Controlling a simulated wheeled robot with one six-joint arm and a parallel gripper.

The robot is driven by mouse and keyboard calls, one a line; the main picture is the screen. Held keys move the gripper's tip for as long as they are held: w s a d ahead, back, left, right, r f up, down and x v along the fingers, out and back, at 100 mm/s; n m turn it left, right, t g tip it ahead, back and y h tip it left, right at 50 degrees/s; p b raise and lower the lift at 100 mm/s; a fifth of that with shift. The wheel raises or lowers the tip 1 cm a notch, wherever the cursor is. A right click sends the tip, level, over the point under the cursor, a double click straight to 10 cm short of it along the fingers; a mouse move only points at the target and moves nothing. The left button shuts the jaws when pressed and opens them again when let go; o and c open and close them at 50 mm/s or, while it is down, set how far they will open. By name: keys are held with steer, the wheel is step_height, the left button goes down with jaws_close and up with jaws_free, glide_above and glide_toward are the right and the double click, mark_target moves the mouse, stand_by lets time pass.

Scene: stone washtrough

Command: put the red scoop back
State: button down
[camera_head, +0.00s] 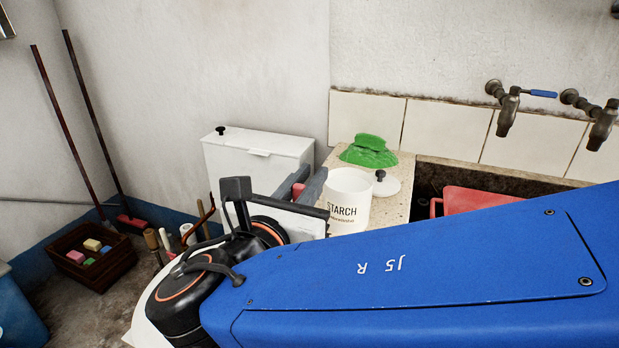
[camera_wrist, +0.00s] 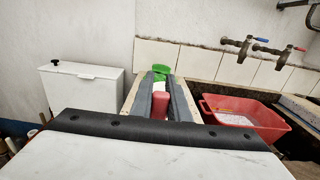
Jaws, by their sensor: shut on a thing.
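My gripper (camera_head: 308,188) is shut on the red scoop (camera_head: 298,190), which shows only as a small red patch between the fingers. In the wrist view the scoop (camera_wrist: 160,106) sits between the two grey fingers, its far part hidden. The white starch pot (camera_head: 348,202), lettered STARCH, stands on the stone ledge with its top open, just right of my fingertips. Its white lid (camera_head: 388,186) with a black knob lies on the ledge beside it. I cannot tell whether the scoop touches the pot.
A white bin (camera_head: 258,160) stands left. A red tub (camera_wrist: 243,120) sits in the trough at right, below taps (camera_head: 508,108). A wooden crate (camera_head: 112,265) with coloured blocks is on the floor.

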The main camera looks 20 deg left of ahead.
steer(key=shift+f, duration=0.15)
steer(key=c, duration=1.7)
jaws_free()
steer(key=s, duration=1.2)
steer(key=shift+r, duration=0.2)
